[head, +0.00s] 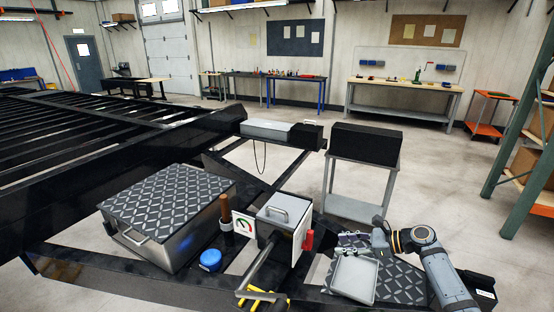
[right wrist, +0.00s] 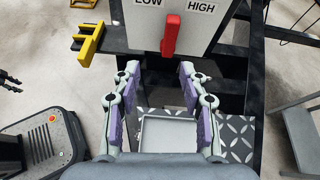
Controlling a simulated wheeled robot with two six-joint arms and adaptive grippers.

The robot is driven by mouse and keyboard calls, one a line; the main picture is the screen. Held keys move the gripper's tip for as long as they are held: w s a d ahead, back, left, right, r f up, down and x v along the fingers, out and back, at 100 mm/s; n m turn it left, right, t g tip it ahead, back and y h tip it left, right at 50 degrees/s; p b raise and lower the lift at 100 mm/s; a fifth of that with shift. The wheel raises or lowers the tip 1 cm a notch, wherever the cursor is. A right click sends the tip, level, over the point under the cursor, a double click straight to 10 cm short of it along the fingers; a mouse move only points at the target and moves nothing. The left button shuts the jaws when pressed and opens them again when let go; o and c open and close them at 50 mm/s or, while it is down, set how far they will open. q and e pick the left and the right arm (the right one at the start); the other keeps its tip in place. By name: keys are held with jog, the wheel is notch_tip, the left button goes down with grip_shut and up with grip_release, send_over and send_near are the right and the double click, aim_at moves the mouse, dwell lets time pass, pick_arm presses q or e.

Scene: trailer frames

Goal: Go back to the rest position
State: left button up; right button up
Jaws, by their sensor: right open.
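My right gripper (head: 350,245) is at the lower right of the head view, with its arm coming in from the lower right edge. It is above the far edge of a grey tray (head: 354,279) on a diamond-plate surface. In the right wrist view, the two purple-padded fingers of the right gripper (right wrist: 158,78) stand apart with nothing between them. The grey tray also shows below them (right wrist: 176,134). A box with a red lever (right wrist: 171,35) and LOW and HIGH labels is beyond the fingertips. I cannot make out my left gripper.
A metal box (head: 284,212) with the red lever stands left of the gripper. A diamond-plate chest (head: 165,205), a blue-capped container (head: 210,260) and a brown-handled tool (head: 226,212) are further left. A grey cart (head: 358,208) stands behind. Open floor (head: 440,190) lies at the right.

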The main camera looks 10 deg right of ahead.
jog(key=s+a+f+n+g+h, duration=0.25)
jog(key=s+a+f+n, duration=0.25)
jog(key=s+f+n, duration=0.3)
jog(key=s+a+f+n+g+h, duration=0.25)
jog(key=s+a+f+n, duration=0.35)
jog(key=s, duration=0.3)
jog(key=s+d+r+n+t+h, duration=0.1)
jog(key=s+d+r+n+h, duration=0.2)
jog(key=s+n, duration=0.25)
jog(key=s+d+r+n+t+h, duration=0.1)
jog(key=s+d+r+n+h, duration=0.1)
jog(key=s+n+h, duration=0.4)
jog(key=s+d+f+m+g+y, duration=0.1)
jog(key=s+d+f, duration=0.1)
jog(key=f, duration=1)
jog(key=s+d+f+g+y, duration=0.1)
jog(key=s+f, duration=0.1)
jog(key=f, duration=1.1)
jog(key=s+d+f, duration=0.1)
jog(key=s+f, duration=1.6)
jog(key=s, duration=0.1)
jog(key=shift+s+d+f+g, duration=0.15)
jog(key=shift+s+d+g, duration=0.15)
jog(key=shift+g, duration=0.1)
